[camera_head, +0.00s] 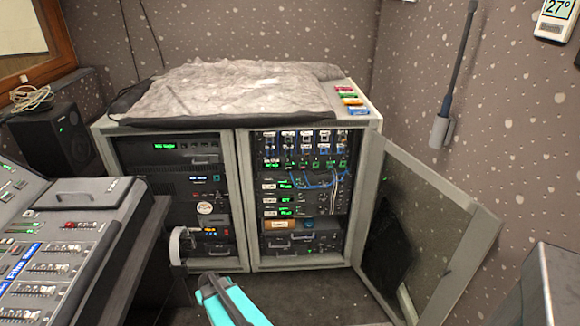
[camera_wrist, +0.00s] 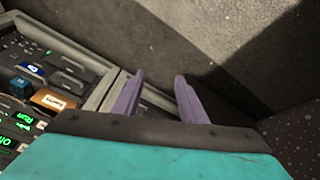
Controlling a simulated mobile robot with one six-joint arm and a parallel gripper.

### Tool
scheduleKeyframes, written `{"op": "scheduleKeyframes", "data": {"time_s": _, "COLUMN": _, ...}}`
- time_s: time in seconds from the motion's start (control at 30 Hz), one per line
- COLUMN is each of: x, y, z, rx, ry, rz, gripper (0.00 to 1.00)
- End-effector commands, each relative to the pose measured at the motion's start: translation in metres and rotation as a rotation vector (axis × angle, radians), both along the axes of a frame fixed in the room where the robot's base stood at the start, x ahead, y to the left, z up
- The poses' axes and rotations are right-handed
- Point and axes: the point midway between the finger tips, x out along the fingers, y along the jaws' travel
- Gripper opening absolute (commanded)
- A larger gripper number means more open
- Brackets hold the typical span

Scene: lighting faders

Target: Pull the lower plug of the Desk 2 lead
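The patch panel (camera_head: 305,150) sits in the right bay of the rack, with a row of plugs at the top and blue leads below. The label for Desk 2 is too small to read, so I cannot tell which lead or lower plug it is. My gripper (camera_wrist: 160,80) shows two purple fingers spread apart with nothing between them. In the head view my teal arm end (camera_head: 225,300) is low in front of the rack, well below and left of the panel. The wrist view shows the lower rack units at the left, not the plugs.
The rack's mesh door (camera_head: 430,235) stands open to the right. A mixing desk (camera_head: 65,245) is at the left, with a speaker (camera_head: 55,140) behind it. A grey cover (camera_head: 220,88) lies on the rack top. Dark floor (camera_head: 320,297) is free in front.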

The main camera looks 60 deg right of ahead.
Motion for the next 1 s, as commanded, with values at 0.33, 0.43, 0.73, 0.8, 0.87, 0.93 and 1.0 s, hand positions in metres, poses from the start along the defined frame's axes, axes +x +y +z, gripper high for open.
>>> {"op": "scheduleKeyframes", "data": {"time_s": 0.33, "x": 0.049, "y": -0.168, "z": 0.090, "rx": -0.177, "ry": -0.301, "rz": -0.164, "gripper": 0.38}}
{"op": "scheduleKeyframes", "data": {"time_s": 0.43, "x": 0.053, "y": -0.215, "z": 0.120, "rx": -0.230, "ry": -0.382, "rz": -0.203, "gripper": 0.38}}
{"op": "scheduleKeyframes", "data": {"time_s": 0.73, "x": 0.039, "y": -0.349, "z": 0.218, "rx": -0.401, "ry": -0.601, "rz": -0.295, "gripper": 0.38}}
{"op": "scheduleKeyframes", "data": {"time_s": 0.8, "x": 0.031, "y": -0.378, "z": 0.243, "rx": -0.443, "ry": -0.649, "rz": -0.311, "gripper": 0.38}}
{"op": "scheduleKeyframes", "data": {"time_s": 0.87, "x": 0.023, "y": -0.402, "z": 0.264, "rx": -0.480, "ry": -0.688, "rz": -0.325, "gripper": 0.38}}
{"op": "scheduleKeyframes", "data": {"time_s": 0.93, "x": 0.011, "y": -0.428, "z": 0.288, "rx": -0.524, "ry": -0.727, "rz": -0.344, "gripper": 0.38}}
{"op": "scheduleKeyframes", "data": {"time_s": 1.0, "x": 0.003, "y": -0.447, "z": 0.308, "rx": -0.549, "ry": -0.769, "rz": -0.339, "gripper": 0.38}}
